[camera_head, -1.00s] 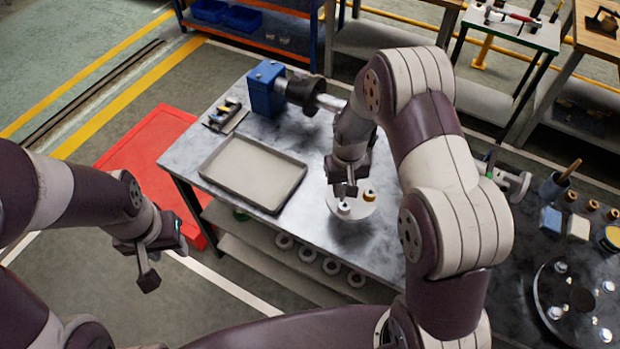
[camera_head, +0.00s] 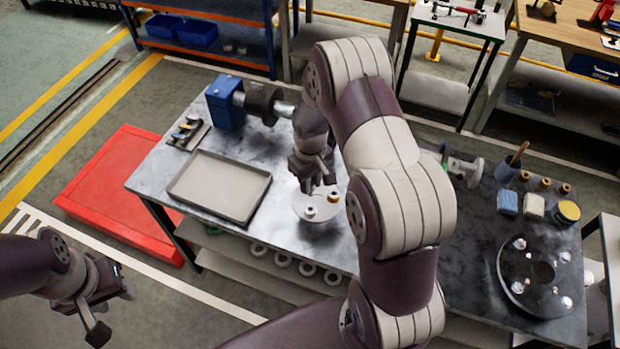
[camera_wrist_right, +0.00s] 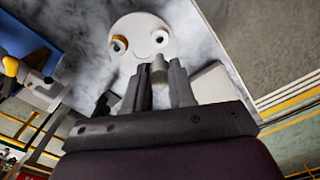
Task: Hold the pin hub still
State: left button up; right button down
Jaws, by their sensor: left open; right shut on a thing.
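A pale round disc, which looks like the pin hub (camera_head: 322,215), lies on the grey metal table. It carries a brass-ringed pin (camera_head: 333,198) and a whitish pin (camera_head: 310,211); the disc also shows in the right wrist view (camera_wrist_right: 140,24). My right gripper (camera_head: 318,187) reaches down over the disc's back part. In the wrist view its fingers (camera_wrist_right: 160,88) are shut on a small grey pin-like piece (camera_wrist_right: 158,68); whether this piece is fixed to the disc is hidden. My left gripper (camera_head: 114,312) is open and empty, off the table at lower left.
A grey tray (camera_head: 220,208) lies left of the disc. A blue block with a shaft (camera_head: 226,105) stands behind it. A dark flange with several bolts (camera_head: 505,265), a cup and small blocks are on the right.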

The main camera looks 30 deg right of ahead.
jog(key=shift+f+b, duration=0.5)
jog(key=shift+f, duration=0.75)
jog(key=shift+b, duration=0.3)
